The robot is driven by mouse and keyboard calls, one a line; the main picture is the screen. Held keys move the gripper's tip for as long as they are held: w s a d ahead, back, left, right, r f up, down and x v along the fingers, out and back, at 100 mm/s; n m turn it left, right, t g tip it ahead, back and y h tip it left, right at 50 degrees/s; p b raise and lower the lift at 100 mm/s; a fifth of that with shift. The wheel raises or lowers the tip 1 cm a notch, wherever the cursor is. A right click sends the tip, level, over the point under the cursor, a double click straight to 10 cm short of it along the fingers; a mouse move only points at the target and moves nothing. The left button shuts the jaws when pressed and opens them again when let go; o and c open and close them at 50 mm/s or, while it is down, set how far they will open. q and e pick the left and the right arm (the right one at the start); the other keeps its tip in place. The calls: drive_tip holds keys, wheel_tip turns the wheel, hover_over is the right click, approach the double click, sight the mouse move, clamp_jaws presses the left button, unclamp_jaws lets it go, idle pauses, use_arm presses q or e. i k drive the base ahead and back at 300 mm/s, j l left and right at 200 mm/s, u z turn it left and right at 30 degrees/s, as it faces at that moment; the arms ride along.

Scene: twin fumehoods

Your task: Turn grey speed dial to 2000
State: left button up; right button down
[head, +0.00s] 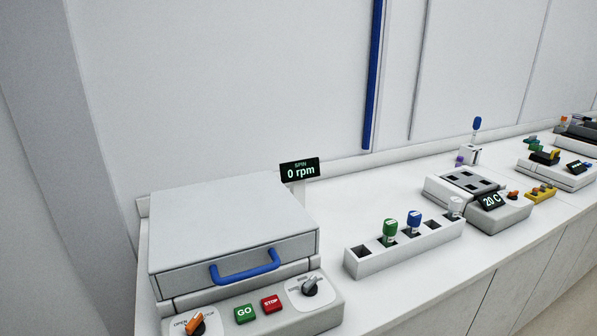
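The grey speed dial (310,287) sits on a white plate at the right end of the front panel of a box-shaped machine (235,226). Its pointer tilts toward the upper right; the scale marks around it are too small to read. Neither of my grippers is in the head view.
On the same panel are a green GO button (244,314), a red STOP button (271,303) and an orange OPEN knob (195,324). Right of the machine stand a white rack (405,252) with capped vials and a block unit (476,200) reading 20 C. Bare counter lies between.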

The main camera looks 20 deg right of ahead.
sight(310, 289)
drive_tip(key=j+z, duration=0.95)
drive_tip(key=j, duration=0.2)
drive_tip(key=l+u, duration=0.2)
drive_tip(key=l, duration=0.2)
drive_tip(key=k+l+u, duration=0.2)
drive_tip(key=l, duration=0.15)
drive_tip(key=k+l+u, duration=0.2)
drive_tip(key=l, duration=0.2)
drive_tip(key=l+u, duration=0.2)
drive_tip(key=l, duration=0.15)
drive_tip(key=k+l+u, duration=0.2)
drive_tip(key=l, duration=0.1)
